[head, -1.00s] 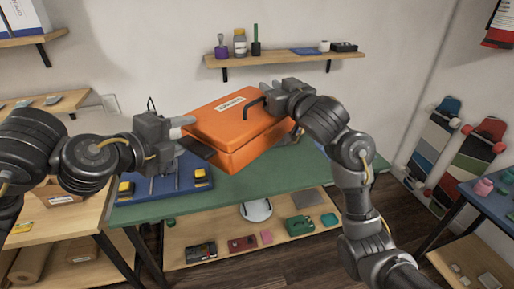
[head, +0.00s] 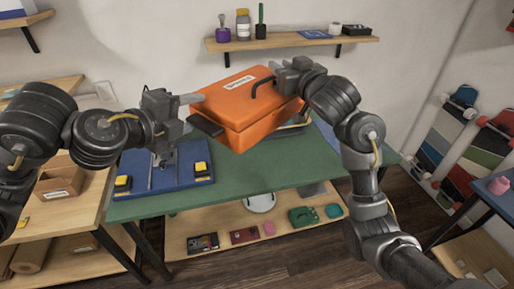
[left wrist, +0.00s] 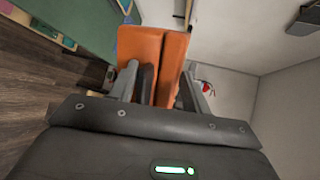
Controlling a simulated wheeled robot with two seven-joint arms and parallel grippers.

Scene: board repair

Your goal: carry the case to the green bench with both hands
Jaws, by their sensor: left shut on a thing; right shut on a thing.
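The orange case (head: 250,110) has a white label and a black top handle. It is held up between my two grippers, in front of and above the green bench (head: 260,168). My left gripper (head: 196,109) is shut on the case's left end. The left wrist view shows the orange end (left wrist: 150,62) between the fingers of my left gripper (left wrist: 152,85). My right gripper (head: 288,84) is shut on the case at its right end; its fingertips are partly hidden. The case looks slightly tilted, and I cannot tell how far above the bench it is.
A blue board fixture (head: 165,180) with yellow blocks takes up the bench's left end. Green bench top lies bare in the middle. A wall shelf (head: 290,41) with bottles is behind. A wooden table (head: 85,205) stands left, and skateboards (head: 470,150) lean at the right.

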